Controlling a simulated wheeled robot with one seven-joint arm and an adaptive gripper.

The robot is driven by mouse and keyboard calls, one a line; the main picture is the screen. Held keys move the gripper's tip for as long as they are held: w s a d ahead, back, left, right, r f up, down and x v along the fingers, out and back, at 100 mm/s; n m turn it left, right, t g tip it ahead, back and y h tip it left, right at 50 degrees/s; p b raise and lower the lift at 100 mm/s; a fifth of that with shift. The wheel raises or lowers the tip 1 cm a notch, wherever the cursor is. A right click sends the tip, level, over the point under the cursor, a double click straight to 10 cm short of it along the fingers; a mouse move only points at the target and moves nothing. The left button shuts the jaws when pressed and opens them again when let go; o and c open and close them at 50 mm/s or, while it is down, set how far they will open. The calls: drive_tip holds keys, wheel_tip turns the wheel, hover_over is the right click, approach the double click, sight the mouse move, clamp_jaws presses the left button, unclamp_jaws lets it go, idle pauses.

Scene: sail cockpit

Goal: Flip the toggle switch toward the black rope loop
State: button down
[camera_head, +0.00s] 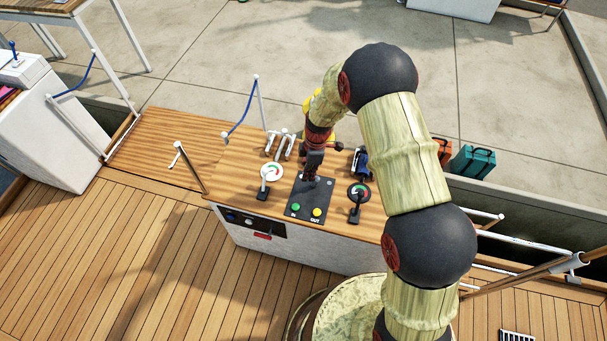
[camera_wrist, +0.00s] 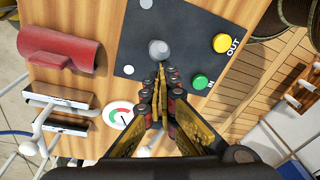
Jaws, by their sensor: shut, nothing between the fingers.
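A short grey toggle knob (camera_wrist: 158,50) stands on the black panel (camera_wrist: 185,22) in the wrist view. My gripper (camera_wrist: 160,72) is shut and empty, its fingertips just below the knob in the picture; I cannot tell whether they touch it. In the head view my gripper (camera_head: 312,174) points down over the back of the same panel (camera_head: 306,200) and hides the toggle. A dark item (camera_head: 361,163) lies right of my gripper on the wooden console; I cannot tell whether it is the black rope loop.
The panel carries a green IN button (camera_wrist: 201,82) and a yellow OUT button (camera_wrist: 222,43). A white dial with a lever (camera_head: 270,173) stands to its left, a dark dial with a lever (camera_head: 358,194) to its right. White levers (camera_head: 281,143) stand behind.

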drive_tip(key=shift+s+d+r, duration=0.1)
drive_tip(key=shift+s+d, duration=0.15)
drive_tip(key=shift+d, duration=0.4)
drive_tip(key=shift+s+d, duration=0.2)
drive_tip(key=shift+d, duration=0.4)
drive_tip(key=shift+s+d, duration=0.2)
drive_tip(key=shift+d, duration=0.15)
drive_tip(key=a+r, duration=0.1)
drive_tip(key=a, duration=0.2)
drive_tip(key=p, duration=0.3)
approach(317, 181)
drive_tip(key=shift+s+d+r, duration=0.75)
drive_tip(key=shift+s+d, duration=0.2)
drive_tip(key=shift+s, duration=0.15)
